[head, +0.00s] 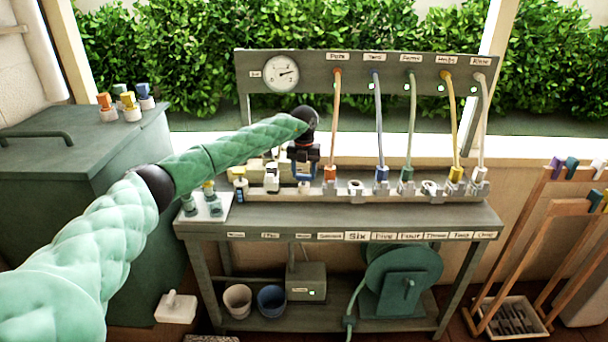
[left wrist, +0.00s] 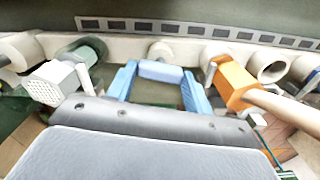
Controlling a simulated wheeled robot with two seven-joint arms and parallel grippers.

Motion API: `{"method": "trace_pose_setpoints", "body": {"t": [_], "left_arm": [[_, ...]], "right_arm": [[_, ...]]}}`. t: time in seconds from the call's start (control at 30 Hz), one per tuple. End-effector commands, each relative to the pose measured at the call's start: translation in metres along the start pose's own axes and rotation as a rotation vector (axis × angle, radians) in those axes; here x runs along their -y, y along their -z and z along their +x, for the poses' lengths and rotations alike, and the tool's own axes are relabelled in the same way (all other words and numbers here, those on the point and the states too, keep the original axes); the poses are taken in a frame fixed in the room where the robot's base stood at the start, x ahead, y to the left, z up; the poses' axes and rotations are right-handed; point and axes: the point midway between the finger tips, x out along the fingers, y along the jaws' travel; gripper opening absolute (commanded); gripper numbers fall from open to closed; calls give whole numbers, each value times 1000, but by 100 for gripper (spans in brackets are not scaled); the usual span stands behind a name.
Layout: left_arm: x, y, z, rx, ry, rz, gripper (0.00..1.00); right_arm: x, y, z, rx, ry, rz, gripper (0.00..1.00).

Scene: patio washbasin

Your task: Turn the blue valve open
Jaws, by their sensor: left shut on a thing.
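My left gripper (head: 304,176) reaches down onto the row of valves and fittings on the bench, left of the orange hose connector. In the left wrist view its two blue fingers (left wrist: 160,92) are shut on the pale blue valve handle (left wrist: 160,71), which lies crosswise between their tips. A white pipe runs behind the handle. In the head view the gripper mostly hides the handle, and I cannot tell how far the valve is turned. My right gripper is not in view.
An orange connector (left wrist: 235,82) is close right of the fingers; a white fitting (left wrist: 58,82) is to the left. The hose panel with its gauge (head: 281,73) stands behind. Several coloured hoses rise to the right. A green box (head: 80,150) stands left of the bench.

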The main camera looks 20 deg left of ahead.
Motion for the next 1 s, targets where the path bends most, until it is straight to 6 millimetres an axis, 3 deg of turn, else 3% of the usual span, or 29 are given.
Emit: {"method": "trace_pose_setpoints", "body": {"t": [0.33, 0.9, 0.93, 1.0], "left_arm": [[0, 0, 2, -1, -1, -149, 28], [0, 0, 1, -1, -1, -180, 28], [0, 0, 1, -1, -1, -180, 55], [0, 0, 1, -1, -1, -180, 69]], "right_arm": [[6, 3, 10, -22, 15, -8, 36], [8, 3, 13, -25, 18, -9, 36], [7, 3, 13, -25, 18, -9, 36], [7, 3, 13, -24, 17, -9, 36]]}}
